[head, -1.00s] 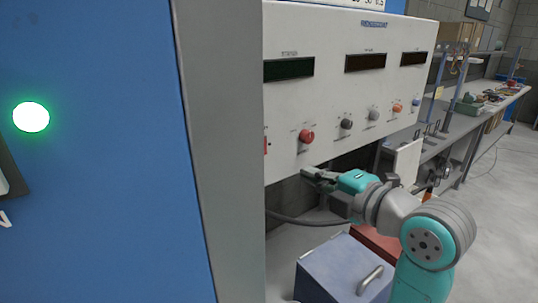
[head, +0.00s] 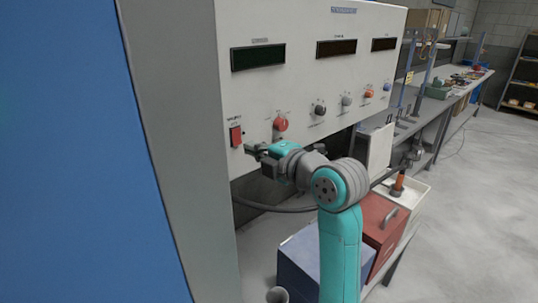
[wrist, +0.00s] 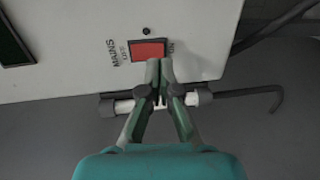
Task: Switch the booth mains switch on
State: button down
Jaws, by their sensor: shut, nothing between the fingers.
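The booth mains switch is a red rocker (head: 236,136) at the lower left of the white control panel (head: 290,85). In the wrist view the rocker (wrist: 147,50) sits in a dark frame, with MAINS and what looks like OFF on its left and ON on its right. My gripper (head: 254,150) is shut and empty, just right of and below the switch. In the wrist view its closed fingertips (wrist: 160,66) overlap the rocker's lower right edge. I cannot tell whether they touch it. Which side of the rocker is pressed is not clear.
A red knob (head: 281,124) and several smaller knobs run along the panel to the right. A blue cabinet (head: 75,150) with a grey edge stands close on the left. Below are a blue box (head: 305,265) and a red box (head: 382,225). A dark cable hangs under the panel.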

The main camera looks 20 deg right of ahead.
aim_at(238, 144)
jog(key=shift+x, duration=1.7)
jog(key=shift+w+a+f, duration=0.1)
jog(key=shift+w, duration=0.2)
jog(key=shift+s, duration=0.15)
